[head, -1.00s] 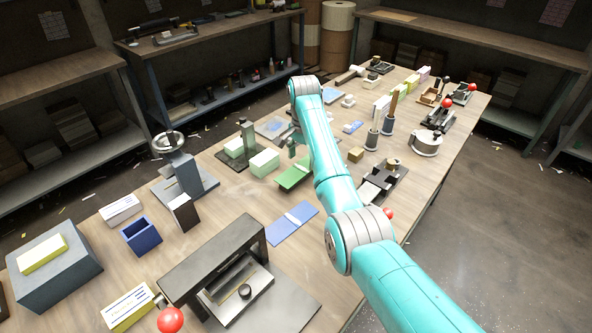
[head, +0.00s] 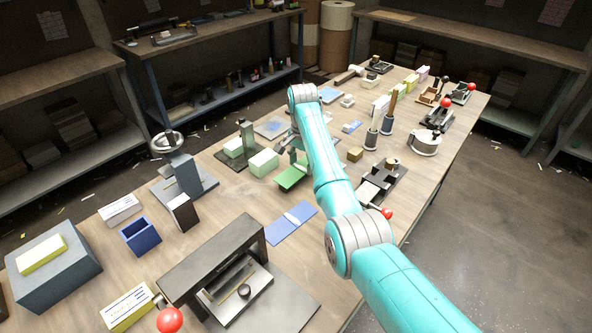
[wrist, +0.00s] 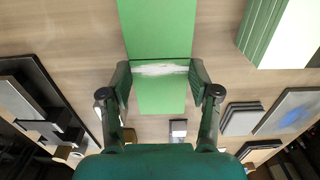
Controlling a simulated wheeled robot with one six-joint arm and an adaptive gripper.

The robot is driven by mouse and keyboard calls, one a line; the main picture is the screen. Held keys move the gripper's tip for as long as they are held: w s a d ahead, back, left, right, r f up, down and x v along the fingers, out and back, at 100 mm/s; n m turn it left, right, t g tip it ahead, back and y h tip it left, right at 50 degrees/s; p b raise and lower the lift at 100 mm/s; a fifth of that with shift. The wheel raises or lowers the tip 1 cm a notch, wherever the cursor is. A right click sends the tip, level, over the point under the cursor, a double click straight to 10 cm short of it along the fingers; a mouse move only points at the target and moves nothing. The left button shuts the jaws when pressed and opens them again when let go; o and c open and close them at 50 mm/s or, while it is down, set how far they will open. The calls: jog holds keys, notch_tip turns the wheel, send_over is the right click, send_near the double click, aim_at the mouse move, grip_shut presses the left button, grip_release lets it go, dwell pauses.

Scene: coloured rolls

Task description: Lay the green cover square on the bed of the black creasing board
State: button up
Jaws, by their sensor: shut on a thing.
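The green cover (head: 291,177) is a flat green piece with a whitish band across it, around the middle of the table. In the wrist view the cover (wrist: 158,30) runs from the top edge to between my fingers. My gripper (wrist: 160,80) is shut on the cover's sides near the band. In the head view my gripper (head: 299,152) is partly hidden by my teal arm. What looks like the black creasing board (head: 392,186), with a pale plate and a red knob, stands right of my arm, apart from the cover. It seems to show at the wrist view's left (wrist: 50,78).
A green-and-white block (head: 264,162) stands close left of the cover. A blue cover with a pale band (head: 291,223) lies nearer on the table. A large black press (head: 215,262) is at the front. Bare wood lies between the cover and the blue one.

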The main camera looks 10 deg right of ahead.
aim_at(302, 167)
dwell(0.3)
jog(key=shift+r, duration=3)
jog(key=shift+d, duration=0.1)
